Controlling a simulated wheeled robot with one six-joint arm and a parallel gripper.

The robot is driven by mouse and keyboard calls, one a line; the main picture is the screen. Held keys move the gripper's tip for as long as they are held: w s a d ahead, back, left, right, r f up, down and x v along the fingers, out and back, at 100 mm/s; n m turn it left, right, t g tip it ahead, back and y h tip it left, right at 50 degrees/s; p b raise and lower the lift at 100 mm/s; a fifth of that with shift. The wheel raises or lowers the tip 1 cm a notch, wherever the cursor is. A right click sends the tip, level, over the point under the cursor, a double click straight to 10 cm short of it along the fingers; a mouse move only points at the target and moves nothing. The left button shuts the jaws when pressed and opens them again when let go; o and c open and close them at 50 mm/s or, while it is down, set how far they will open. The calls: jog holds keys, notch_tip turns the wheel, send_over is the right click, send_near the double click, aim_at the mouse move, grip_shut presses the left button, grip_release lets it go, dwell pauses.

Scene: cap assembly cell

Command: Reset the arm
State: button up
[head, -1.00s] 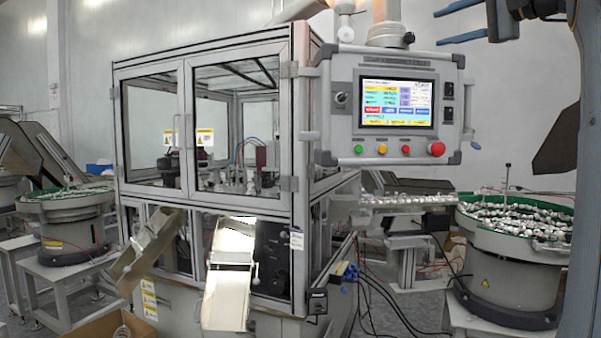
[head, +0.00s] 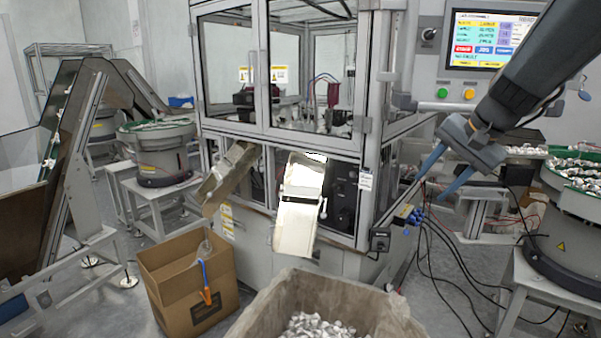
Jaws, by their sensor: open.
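My gripper (head: 444,180) is in the right part of the head view, at the end of my dark arm that comes in from the upper right. Its two blue fingers are spread apart and point down and left, with nothing between them. It shows in front of the machine's right side, below the control panel (head: 490,45) with its lit screen and buttons. No held object is visible.
The glass-doored assembly machine (head: 265,135) stands in the middle with two chutes. A cardboard box (head: 190,290) and a large bin (head: 262,312) of caps stand in front. Bowl feeders stand left (head: 160,160) and right (head: 560,240). Loose cables lie at lower right.

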jog(key=s+a+f+n+g+h, duration=0.1)
jog(key=s+a+f+n, duration=0.3)
jog(key=s+f, duration=0.5)
jog(key=s+a+f+n+g+h+p, duration=0.1)
jog(key=s+a+f+n, duration=0.4)
jog(key=s+f, duration=0.5)
jog(key=a+g, duration=0.1)
jog(key=a, duration=0.1)
jog(key=shift+s+a+f+g+h, duration=0.15)
jog(key=shift+s+a+g+h, duration=0.15)
jog(key=shift+h, duration=0.1)
